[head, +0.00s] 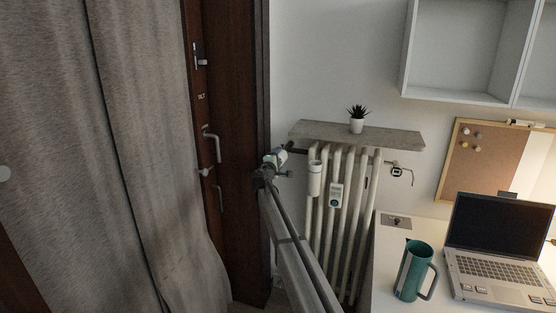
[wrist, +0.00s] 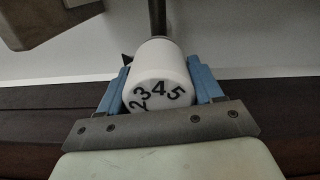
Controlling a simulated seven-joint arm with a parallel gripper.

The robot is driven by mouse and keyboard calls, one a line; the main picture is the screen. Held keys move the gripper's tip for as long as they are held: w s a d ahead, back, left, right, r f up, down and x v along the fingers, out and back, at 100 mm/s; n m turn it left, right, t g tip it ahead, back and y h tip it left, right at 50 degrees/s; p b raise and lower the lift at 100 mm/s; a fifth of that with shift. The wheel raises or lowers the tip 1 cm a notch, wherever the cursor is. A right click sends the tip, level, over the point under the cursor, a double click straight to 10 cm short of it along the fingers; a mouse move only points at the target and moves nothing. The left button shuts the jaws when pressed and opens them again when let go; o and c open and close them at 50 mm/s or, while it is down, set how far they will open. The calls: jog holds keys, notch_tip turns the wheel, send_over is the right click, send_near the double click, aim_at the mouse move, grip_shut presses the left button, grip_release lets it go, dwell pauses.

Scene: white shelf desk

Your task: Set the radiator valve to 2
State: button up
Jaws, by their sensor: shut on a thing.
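The radiator valve is a white round knob (wrist: 160,75) with black digits 2, 3, 4 and 5 on its end face in the wrist view. The 4 is near the top and the 2 at the lower left. A small dark pointed mark (wrist: 126,60) shows beside the knob at the upper left; I cannot tell exactly which digit it meets. My gripper (wrist: 160,86) is shut on the knob, one blue finger on each side. In the head view my gripper (head: 275,159) is at the left end of the white radiator (head: 329,215); the knob is mostly hidden there.
A grey shelf (head: 385,135) with a potted plant (head: 357,124) sits above the radiator. A white holder (head: 315,180) and a small device (head: 336,196) hang on its front. A dark door (head: 228,100) stands left; a desk with a green jug (head: 411,272) and laptop (head: 497,235) is right.

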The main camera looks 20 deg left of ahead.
jog(key=shift+n, duration=0.4)
jog(key=o, duration=1)
jog(key=shift+c, duration=0.2)
jog(key=shift+s, duration=0.1)
jog(key=s, duration=1.3)
jog(key=shift+s, duration=0.3)
